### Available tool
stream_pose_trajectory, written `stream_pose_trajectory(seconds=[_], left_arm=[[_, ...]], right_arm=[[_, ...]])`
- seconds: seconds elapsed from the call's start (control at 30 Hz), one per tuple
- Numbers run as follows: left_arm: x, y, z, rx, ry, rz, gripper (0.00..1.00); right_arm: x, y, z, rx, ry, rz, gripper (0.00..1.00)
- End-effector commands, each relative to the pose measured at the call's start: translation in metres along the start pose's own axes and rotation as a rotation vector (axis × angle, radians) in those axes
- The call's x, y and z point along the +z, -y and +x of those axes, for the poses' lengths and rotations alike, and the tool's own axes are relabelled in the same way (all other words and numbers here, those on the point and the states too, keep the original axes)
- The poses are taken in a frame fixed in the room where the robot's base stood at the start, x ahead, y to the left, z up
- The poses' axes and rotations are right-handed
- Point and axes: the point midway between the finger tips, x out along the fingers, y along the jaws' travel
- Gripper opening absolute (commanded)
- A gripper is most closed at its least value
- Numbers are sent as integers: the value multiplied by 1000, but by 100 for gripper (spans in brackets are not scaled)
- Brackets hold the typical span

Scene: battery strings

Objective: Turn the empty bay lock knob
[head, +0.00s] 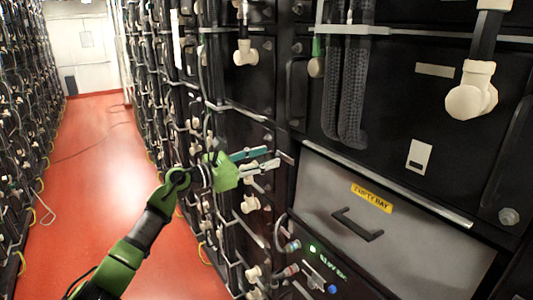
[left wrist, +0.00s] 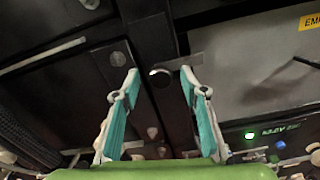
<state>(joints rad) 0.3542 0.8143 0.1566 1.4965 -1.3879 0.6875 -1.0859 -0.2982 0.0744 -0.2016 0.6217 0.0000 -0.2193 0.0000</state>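The empty bay (head: 385,218) is a grey drawer front with a dark handle and a yellow "EMPTY BAY" label (head: 371,198). Part of the grey front shows at the right of the left wrist view (left wrist: 262,75). My left gripper (head: 272,158) is green with teal finger pads and reaches to the rack just left of the bay's upper left corner. In the left wrist view its fingers (left wrist: 159,74) are apart with nothing between the pads. A small dark round knob with a bright edge (left wrist: 159,79) shows beyond the fingertips, beside a short metal bar (left wrist: 184,62). My right gripper is not in view.
A green-lit panel with connectors (head: 318,262) sits below left of the bay. Black battery modules with beige connectors (head: 471,90) and braided cables (head: 352,85) hang around it. A red floor aisle (head: 95,180) lies open at left between racks.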

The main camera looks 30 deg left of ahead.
Motion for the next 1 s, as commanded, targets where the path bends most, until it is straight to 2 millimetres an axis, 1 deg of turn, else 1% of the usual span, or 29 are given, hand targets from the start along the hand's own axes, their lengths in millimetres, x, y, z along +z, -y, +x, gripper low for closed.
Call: stream_pose_trajectory(seconds=[0.03,0.13,0.4,0.43,0.47,0.5,0.57,0.83,1.0], left_arm=[[2,0,4,0,2,-2,40],[1,0,8,-1,1,0,40],[0,1,9,-1,0,1,40],[0,1,9,-1,0,1,35],[0,1,9,-1,0,1,27],[0,1,9,-1,0,0,16],[0,0,9,-1,0,0,2],[0,0,9,-1,0,-10,2],[0,0,9,-1,-1,-58,2]], right_arm=[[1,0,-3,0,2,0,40],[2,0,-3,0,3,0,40],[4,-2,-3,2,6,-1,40],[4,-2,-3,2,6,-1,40],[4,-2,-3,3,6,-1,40],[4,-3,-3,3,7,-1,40],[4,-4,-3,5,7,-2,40],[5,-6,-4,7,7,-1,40],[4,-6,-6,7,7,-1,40]])
